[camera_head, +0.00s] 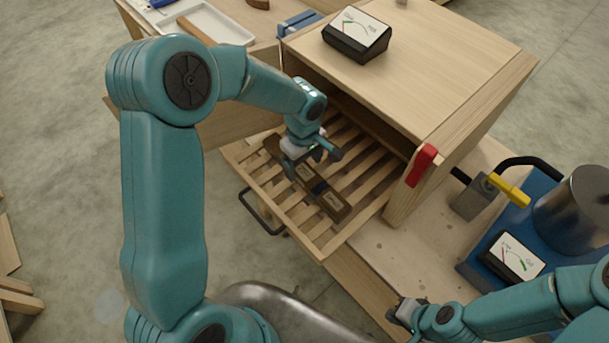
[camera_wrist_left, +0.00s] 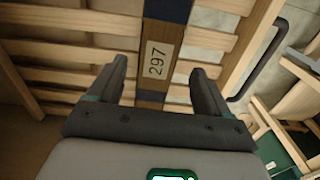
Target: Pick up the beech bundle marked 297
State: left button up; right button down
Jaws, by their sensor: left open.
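The beech bundle marked 297 (camera_wrist_left: 157,60) is a long, dark brown strip with a pale label and a dark blue band. It lies on the slatted pull-out rack (camera_head: 268,195), and in the head view the bundle (camera_head: 333,203) runs diagonally across the slats. My left gripper (camera_head: 320,156) is above the bundle, jaws open. In the left wrist view its fingers (camera_wrist_left: 158,82) stand on either side of the bundle near the label, with nothing gripped; whether they reach down to its height I cannot tell. My right gripper (camera_head: 405,310) is low at the right, away from the rack, its jaws too small to read.
A wooden cabinet (camera_head: 450,70) with an open front stands over the rack's back, with a red latch (camera_head: 421,165) at its corner. A gauge (camera_head: 357,35) sits on top. A blue base with a metal cylinder (camera_head: 575,212) and another gauge (camera_head: 511,257) are right.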

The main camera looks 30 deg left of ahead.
aim_at(304, 171)
pick_arm(q)
notch_tip(304, 171, down, 4)
jog(key=shift+w+d+f+b, duration=0.15)
jog(key=shift+f+b, duration=0.1)
jog(key=shift+b, duration=0.4)
jog(key=shift+r, duration=0.1)
jog(key=c, duration=1.3)
